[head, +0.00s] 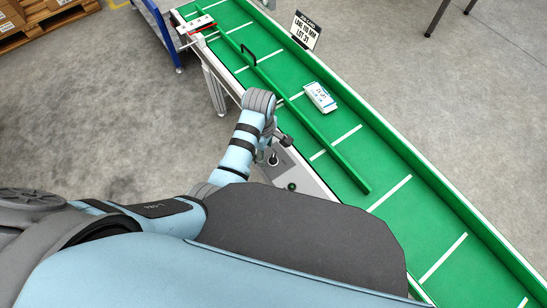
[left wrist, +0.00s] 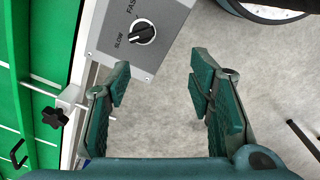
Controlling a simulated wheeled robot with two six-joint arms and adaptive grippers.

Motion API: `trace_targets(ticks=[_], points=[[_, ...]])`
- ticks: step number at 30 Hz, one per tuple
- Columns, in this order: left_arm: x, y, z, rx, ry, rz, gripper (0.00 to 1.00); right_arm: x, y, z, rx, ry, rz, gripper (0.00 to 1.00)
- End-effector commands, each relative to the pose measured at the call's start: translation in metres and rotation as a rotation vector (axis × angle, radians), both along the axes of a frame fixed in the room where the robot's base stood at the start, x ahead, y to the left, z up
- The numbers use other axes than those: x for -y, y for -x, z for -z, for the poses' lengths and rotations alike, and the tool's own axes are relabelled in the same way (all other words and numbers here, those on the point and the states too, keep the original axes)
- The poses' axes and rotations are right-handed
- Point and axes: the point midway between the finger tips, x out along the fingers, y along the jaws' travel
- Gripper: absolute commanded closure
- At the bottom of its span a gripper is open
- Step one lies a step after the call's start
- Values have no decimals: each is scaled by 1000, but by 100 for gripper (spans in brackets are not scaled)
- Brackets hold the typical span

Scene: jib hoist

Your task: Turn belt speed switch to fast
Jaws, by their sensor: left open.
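The belt speed switch is a round black knob (left wrist: 141,32) with a white pointer mark, on a grey control box (left wrist: 175,20). SLOW and FAST are printed beside it. I cannot tell for sure which label the mark points to. In the left wrist view my left gripper (left wrist: 160,72) is open and empty, its fingertips just below the knob in the picture and apart from it. In the head view the control box (head: 282,172) is at the belt's near side, partly hidden by my arm. My right gripper is not in view.
The green conveyor belt (head: 398,223) with white stripes runs diagonally beside the box. A white package (head: 320,97) lies on it next to a green guide rail (head: 325,146). A black star-shaped knob (left wrist: 54,117) sits at the belt's edge. A sign (head: 305,31) stands at the far side.

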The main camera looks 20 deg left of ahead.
Motion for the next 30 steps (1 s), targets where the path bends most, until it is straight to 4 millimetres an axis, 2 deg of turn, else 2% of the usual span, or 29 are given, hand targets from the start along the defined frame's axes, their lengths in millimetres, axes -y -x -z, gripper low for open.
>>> trace_targets(ticks=[1,3,6,8,13,18,21,25,30], points=[[11,-15,-25,-2,10,-103,52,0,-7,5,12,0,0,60],[20,-24,-55,-20,12,-235,52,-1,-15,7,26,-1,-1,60],[25,-26,-65,-36,10,-314,52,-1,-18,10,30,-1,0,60],[25,-26,-57,-39,9,-321,52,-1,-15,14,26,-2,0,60],[24,-25,-10,-40,8,-319,52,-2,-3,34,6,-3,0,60],[24,-24,40,-40,8,-318,52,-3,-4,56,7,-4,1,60],[24,-24,60,-38,9,-318,52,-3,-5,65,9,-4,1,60],[24,-25,72,-37,9,-318,52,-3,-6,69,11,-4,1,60],[24,-25,72,-36,9,-317,52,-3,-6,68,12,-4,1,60]])
